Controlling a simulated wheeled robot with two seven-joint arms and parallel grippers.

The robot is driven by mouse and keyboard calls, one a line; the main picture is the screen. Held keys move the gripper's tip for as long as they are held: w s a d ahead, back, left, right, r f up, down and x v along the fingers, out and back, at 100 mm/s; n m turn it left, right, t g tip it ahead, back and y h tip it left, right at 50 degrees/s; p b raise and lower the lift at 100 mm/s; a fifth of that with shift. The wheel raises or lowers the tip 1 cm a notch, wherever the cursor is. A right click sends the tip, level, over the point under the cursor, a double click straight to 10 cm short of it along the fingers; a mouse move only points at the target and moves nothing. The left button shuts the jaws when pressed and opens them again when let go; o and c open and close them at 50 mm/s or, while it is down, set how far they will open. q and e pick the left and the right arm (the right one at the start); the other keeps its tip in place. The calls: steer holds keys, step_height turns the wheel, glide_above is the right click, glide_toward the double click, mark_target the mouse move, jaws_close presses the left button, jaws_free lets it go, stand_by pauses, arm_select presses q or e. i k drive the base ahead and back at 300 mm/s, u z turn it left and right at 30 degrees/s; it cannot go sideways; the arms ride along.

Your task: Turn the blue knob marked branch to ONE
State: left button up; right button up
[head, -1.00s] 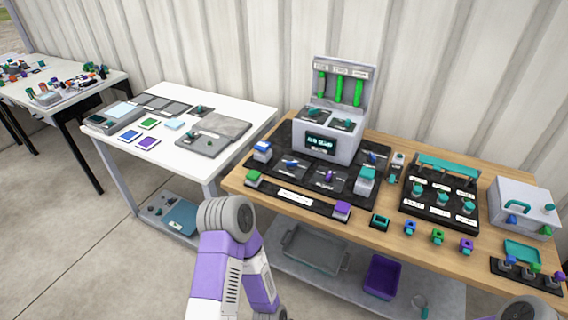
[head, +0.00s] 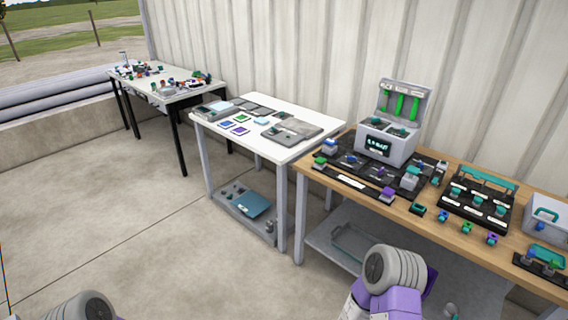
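The black manifold board (head: 365,177) lies on the left part of the wooden bench in the head view. It carries small knobs and coloured blocks: a blue block (head: 330,145) at its left corner, a green block (head: 320,162) below that and a purple block (head: 387,194) at its front right. A grey unit (head: 400,148) with green tubes and a dark display stands at its back. The labels are too small to read, so I cannot tell which knob is marked branch. Neither gripper shows; only purple, white and grey arm links of mine are at the bottom edge.
The wooden bench (head: 420,229) has a lower shelf with a grey tray. On it, right of the board, is a black panel (head: 467,210) with teal knobs. A white table (head: 291,142) stands left of it, and a cluttered table (head: 150,88) farther back. The concrete floor at left is clear.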

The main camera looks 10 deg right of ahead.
mark_target(350, 159)
steer(key=u, duration=0.4)
steer(key=i, duration=2.3)
steer(key=z, duration=1.05)
